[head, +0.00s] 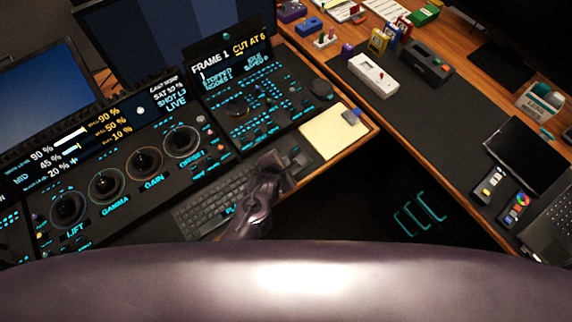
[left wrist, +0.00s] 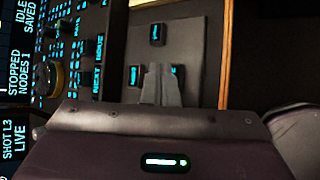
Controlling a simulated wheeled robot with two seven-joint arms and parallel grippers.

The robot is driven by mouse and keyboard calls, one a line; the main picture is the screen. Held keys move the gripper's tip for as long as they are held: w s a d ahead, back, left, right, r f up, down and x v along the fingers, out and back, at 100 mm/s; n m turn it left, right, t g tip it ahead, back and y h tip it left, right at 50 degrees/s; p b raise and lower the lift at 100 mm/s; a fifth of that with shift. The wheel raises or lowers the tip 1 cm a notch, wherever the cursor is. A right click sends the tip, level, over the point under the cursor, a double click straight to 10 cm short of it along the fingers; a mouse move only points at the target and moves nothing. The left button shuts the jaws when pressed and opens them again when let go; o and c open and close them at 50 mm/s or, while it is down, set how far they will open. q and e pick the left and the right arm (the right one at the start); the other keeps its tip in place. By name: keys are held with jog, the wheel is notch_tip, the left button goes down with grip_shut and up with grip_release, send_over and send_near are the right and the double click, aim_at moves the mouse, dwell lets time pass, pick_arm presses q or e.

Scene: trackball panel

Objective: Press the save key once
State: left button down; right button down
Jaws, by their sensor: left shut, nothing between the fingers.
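A dark keyboard (head: 212,200) lies at the front of the trackball panel, partly covered by my left arm. In the left wrist view the closed fingertips (left wrist: 159,68) are over a grey pad carrying a few dark keys. One key (left wrist: 157,34) stands apart beyond the tips; a lit key (left wrist: 134,74) is left of them and another (left wrist: 177,71) is partly hidden at their right. No save label is readable on any key, and contact cannot be told. My right gripper is out of view.
A pale yellow pad (head: 333,133) lies right of the gripper. Beyond it a dark gap separates another desk with a white box (head: 373,75).

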pick_arm(q)
jog(key=shift+f, duration=0.1)
dwell(0.7)
jog(key=shift+f+b, duration=0.3)
jog(key=shift+f, duration=0.05)
jog(key=shift+f+b, duration=0.4)
jog(key=shift+f, duration=0.15)
dwell(0.6)
dwell(0.4)
jog(key=shift+r+p, duration=1)
